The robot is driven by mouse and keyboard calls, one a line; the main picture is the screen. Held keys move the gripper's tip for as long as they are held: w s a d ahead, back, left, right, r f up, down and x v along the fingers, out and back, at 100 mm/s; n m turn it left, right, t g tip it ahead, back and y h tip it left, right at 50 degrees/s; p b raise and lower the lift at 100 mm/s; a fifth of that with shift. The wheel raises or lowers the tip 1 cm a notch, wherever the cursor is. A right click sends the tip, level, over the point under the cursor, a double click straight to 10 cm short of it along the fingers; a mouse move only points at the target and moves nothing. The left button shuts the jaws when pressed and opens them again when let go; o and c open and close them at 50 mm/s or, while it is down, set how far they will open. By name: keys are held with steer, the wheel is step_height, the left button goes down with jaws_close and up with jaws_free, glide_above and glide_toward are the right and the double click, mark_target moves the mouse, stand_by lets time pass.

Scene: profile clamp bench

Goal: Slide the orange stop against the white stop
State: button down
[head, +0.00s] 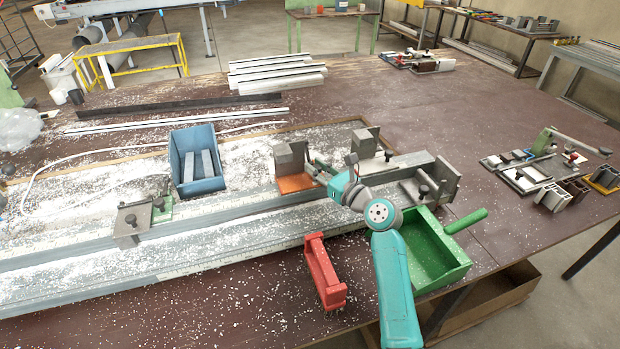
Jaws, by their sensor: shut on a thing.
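The orange stop (294,184) sits on the clamp rail, an orange plate with a grey block standing at its back. The white stop (381,163) is to its right on the same rail, a pale plate with a grey block and a dark knob. A gap shows between the two stops. My gripper (316,172) is at the right side of the orange stop and shut on it. The exact grip point is small and partly hidden by the fingers. My teal wrist and arm cover part of the rail in front of the white stop.
A grey stop (424,190) stands at the rail's right end; a green stop (162,208) is far left. A blue bin (181,142) stands behind the rail. A red carrier (322,270) and green scoop (428,262) lie in front. White chips cover the bench.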

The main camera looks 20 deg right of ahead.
steer(key=d, duration=0.9)
steer(key=c, duration=1)
jaws_free()
steer(key=shift+v, duration=4)
